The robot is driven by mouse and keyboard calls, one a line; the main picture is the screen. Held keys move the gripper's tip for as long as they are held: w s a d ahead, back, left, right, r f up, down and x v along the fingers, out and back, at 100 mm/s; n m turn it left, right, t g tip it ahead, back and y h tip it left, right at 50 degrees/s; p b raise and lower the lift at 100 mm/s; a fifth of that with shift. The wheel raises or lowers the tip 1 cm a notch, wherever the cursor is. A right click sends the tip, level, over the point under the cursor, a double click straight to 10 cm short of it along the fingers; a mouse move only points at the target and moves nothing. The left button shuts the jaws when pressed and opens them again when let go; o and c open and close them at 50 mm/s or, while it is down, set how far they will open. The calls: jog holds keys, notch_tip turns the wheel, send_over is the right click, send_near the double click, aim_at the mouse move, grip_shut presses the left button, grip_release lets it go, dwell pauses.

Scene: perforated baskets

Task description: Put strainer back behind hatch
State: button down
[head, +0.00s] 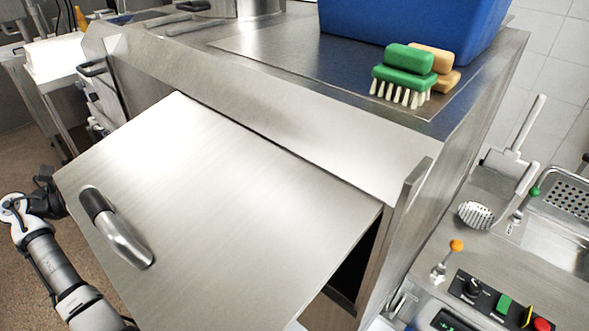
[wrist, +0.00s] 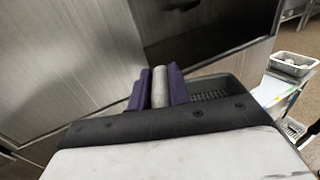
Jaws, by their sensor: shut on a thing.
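The hatch (head: 215,200) is a brushed-metal door, swung partly open, with a dark gap along its right edge in the head view. Its dark and metal handle (head: 115,228) is on the outer face. In the wrist view my gripper (wrist: 159,88) has purple fingers shut on a grey round bar, which looks like the handle of the strainer. The strainer (wrist: 212,96) shows as a dark perforated basket just beyond the fingers, partly hidden by the gripper body. A dark opening (wrist: 200,25) lies above it. In the head view the door hides my gripper and the strainer.
A blue bin (head: 405,25) and a green brush (head: 403,75) stand on the metal top above the hatch. A sink counter with a control panel (head: 500,300) is at the right. In the wrist view a metal container (wrist: 292,66) stands on a pale cart at the right.

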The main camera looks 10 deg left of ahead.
jog(key=w+d, duration=0.3)
jog(key=d, duration=1)
jog(key=w+d+b, duration=0.1)
jog(key=w+d, duration=0.3)
jog(key=d, duration=1)
jog(key=w+d+b, duration=0.1)
jog(key=w+d, duration=0.2)
jog(key=d, duration=1)
jog(key=shift+w+d, duration=0.2)
jog(key=shift+w, duration=0.05)
jog(key=shift+w+d+f+b, duration=0.1)
jog(key=shift+d+f+b, duration=0.1)
jog(key=shift+b, duration=0.2)
jog(key=shift+a+r, duration=0.1)
jog(key=c, duration=1.7)
grip_release()
jog(key=shift+c, duration=0.2)
jog(key=o, duration=0.4)
jog(key=shift+o, duration=0.2)
